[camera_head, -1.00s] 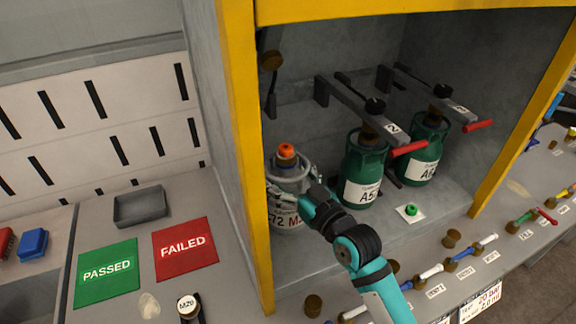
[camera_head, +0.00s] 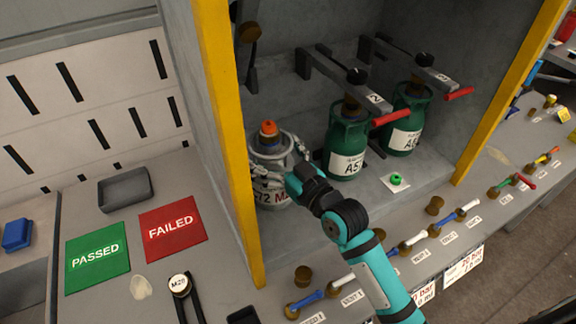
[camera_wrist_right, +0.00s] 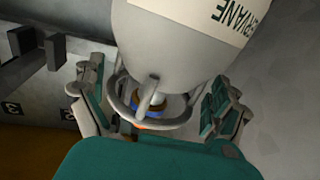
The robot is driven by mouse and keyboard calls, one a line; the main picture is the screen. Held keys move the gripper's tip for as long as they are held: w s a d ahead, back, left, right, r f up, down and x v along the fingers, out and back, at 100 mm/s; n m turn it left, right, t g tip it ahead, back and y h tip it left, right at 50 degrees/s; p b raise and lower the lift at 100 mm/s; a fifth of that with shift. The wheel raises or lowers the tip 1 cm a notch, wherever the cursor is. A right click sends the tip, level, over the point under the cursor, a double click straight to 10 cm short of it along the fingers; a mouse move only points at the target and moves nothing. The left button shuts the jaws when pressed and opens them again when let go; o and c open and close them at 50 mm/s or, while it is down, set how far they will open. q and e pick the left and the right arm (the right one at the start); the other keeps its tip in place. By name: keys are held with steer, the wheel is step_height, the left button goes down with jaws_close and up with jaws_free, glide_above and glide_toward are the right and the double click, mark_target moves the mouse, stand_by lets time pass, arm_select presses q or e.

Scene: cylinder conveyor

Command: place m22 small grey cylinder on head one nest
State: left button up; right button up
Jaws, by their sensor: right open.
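The small grey cylinder (camera_head: 276,194), with an orange cap and a label partly reading "72 M2", stands upright on the cabinet floor at the left, below the leftmost head (camera_head: 248,34). The nest under it is hidden. My right gripper (camera_head: 279,164) is open at the cylinder's top collar, with one finger on each side. In the right wrist view the open fingers flank the grey cylinder (camera_wrist_right: 180,40) and its collar ring, with gaps visible. My left gripper is out of view.
Two green cylinders (camera_head: 346,140) (camera_head: 404,132) stand to the right under clamps with red handles. The yellow frame post (camera_head: 228,150) is close on the left. A green button (camera_head: 396,179) is on the cabinet floor. Small valves line the front edge.

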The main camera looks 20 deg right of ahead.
steer(key=b+v, duration=0.1)
steer(key=v, duration=1)
steer(key=shift+s, duration=0.25)
steer(key=shift+f, duration=0.1)
stand_by(1.8)
